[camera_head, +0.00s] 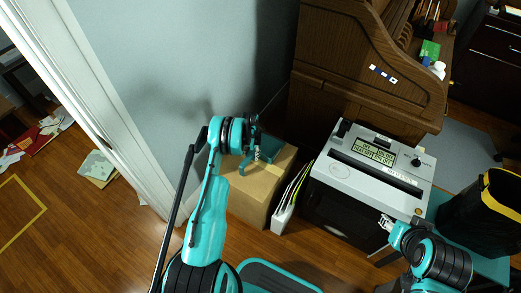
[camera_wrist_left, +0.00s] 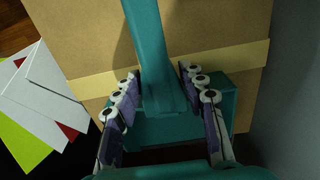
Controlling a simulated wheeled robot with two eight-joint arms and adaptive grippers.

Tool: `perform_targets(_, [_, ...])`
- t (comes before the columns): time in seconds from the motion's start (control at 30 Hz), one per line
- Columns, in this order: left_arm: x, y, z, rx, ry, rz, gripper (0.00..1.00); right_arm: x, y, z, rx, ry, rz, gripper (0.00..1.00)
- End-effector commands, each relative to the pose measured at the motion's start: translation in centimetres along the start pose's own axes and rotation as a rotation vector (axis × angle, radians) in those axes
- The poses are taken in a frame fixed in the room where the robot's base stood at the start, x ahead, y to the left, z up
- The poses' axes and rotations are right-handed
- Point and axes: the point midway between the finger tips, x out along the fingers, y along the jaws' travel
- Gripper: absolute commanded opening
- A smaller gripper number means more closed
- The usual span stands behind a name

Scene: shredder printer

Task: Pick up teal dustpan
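The teal dustpan (camera_head: 271,147) shows in the head view by the back of the cardboard box, partly covered by my left gripper (camera_head: 258,153). In the left wrist view its handle (camera_wrist_left: 150,45) runs from the top edge down between the fingers of my left gripper (camera_wrist_left: 158,75), and its wider pan (camera_wrist_left: 165,130) lies below. One finger is on each side of the handle, very close to it; I cannot tell if the pads press on it. My right gripper (camera_head: 386,222) is near the front of the grey-topped machine, small and partly hidden, away from the dustpan.
The cardboard box (camera_head: 250,192) stands against the wall. White folders (camera_head: 285,210) stand beside it. The grey-topped machine (camera_head: 372,165) is right of them, and a wooden desk (camera_head: 350,75) is behind. A black bin (camera_head: 485,220) is at the right. Papers lie at the left.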

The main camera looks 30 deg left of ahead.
Motion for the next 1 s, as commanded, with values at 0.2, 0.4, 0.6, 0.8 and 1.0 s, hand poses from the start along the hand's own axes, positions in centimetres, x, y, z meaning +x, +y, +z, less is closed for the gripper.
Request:
perform_targets(0.2, [0.0,0.0,0.0,0.000,0.000,0.000,0.00,0.0,0.0,0.0,0.000,0.000,0.000,0.43])
perform_targets(0.4, [0.0,0.0,0.0,0.000,0.000,0.000,0.00,0.0,0.0,0.0,0.000,0.000,0.000,0.43])
perform_targets(0.6, [-0.5,0.0,0.0,0.000,0.000,0.000,0.00,-0.2,0.0,-0.2,0.000,0.000,0.000,0.43])
perform_targets(0.8, [-2.4,0.0,0.0,0.000,0.000,0.000,0.00,-1.0,0.0,-0.7,0.000,0.000,0.000,0.43])
perform_targets(1.0, [-3.6,0.0,0.0,0.000,0.000,0.000,0.00,-1.5,0.0,-1.1,0.000,0.000,0.000,0.43])
